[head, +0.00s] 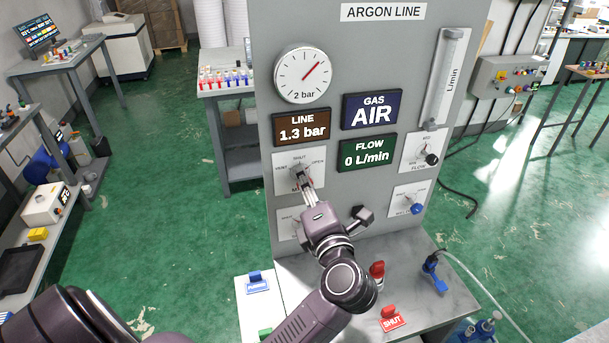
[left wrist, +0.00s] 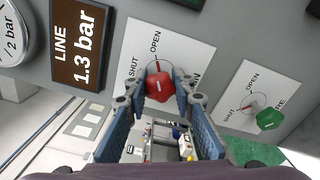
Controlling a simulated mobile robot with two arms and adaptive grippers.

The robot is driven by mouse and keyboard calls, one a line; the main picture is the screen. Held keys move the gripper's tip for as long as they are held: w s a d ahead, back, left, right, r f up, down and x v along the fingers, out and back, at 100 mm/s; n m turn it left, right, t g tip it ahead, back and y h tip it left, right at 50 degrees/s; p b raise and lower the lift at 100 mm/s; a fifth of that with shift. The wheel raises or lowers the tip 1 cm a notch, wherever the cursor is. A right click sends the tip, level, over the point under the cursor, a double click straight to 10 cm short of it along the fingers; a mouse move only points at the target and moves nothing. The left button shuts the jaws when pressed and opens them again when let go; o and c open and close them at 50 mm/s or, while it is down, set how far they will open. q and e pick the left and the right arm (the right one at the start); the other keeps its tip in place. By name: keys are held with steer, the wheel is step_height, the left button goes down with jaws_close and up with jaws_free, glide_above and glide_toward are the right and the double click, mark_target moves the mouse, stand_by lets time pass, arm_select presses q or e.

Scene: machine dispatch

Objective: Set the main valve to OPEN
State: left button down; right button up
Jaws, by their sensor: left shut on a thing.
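The grey ARGON LINE panel (head: 365,60) stands upright in front of me. My left gripper (head: 307,190) reaches its valve plate (head: 284,158), marked SHUT and OPEN, and hides most of the knob in the head view. In the left wrist view the red knob (left wrist: 160,86) sits between the fingers of my left gripper (left wrist: 158,84), which are shut on it. The OPEN and SHUT marks show on the plate behind it (left wrist: 180,48). My right gripper is not in view.
The displays read LINE 1.3 bar (head: 302,127), GAS AIR (head: 371,110) and FLOW 0 L/min (head: 367,153). A green knob (left wrist: 270,119) sits on a neighbouring plate. A black knob (head: 432,159) and a blue knob (head: 417,209) are at right. Red SHUT tag (head: 392,320) lies on the ledge.

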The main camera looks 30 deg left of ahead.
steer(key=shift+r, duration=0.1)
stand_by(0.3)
arm_select(q)
steer(key=c, duration=1.6)
jaws_free()
steer(key=shift+d, duration=0.1)
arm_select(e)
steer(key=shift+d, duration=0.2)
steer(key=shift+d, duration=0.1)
arm_select(q)
steer(key=v, duration=1.2)
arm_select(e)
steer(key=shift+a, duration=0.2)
arm_select(q)
steer(key=shift+f, duration=0.1)
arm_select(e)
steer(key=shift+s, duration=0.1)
